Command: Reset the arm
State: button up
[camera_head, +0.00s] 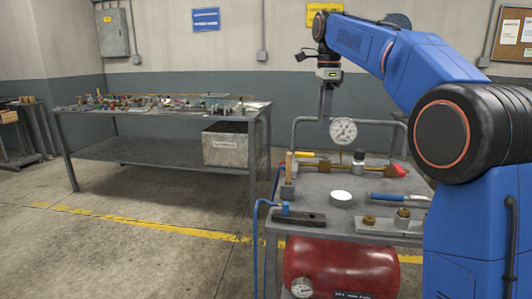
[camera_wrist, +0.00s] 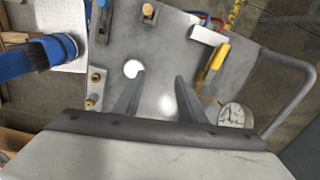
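My blue arm (camera_head: 420,65) reaches up and across the right side of the head view, bent at the elbow. My gripper (camera_head: 325,112) hangs at its end, pointing down above the back of a grey metal cart. In the wrist view my gripper (camera_wrist: 159,76) shows two dark fingers set apart with only the cart top between them. It is open and empty. No held object shows.
On the cart (camera_head: 325,222) stand a round gauge (camera_head: 343,130), a white disc (camera_head: 341,196), a blue-handled tool (camera_head: 385,197) and brass fittings (camera_head: 369,220). A red tank (camera_head: 340,262) sits below. A cluttered workbench (camera_head: 160,112) stands left; open floor lies between.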

jog(key=s+d+f+n+t, duration=0.1)
jog(key=s+d+f+n, duration=0.15)
jog(key=s, duration=0.45)
jog(key=s+d+f+n, duration=0.2)
jog(key=s+f+n, duration=0.1)
jog(key=s, duration=0.4)
jog(key=s+d+f+n+t, duration=0.1)
jog(key=s+d+f+n, duration=0.15)
jog(key=s, duration=0.35)
jog(key=s+d+f+n+t, duration=0.2)
jog(key=s+f+n, duration=0.8)
jog(key=s+f, duration=1.1)
jog(key=shift+s+d+f, duration=0.4)
jog(key=shift+d+f, duration=0.3)
jog(key=shift+d, duration=0.45)
jog(key=shift+c, duration=0.9)
jog(key=shift+a+n, duration=0.15)
jog(key=shift+n, duration=0.15)
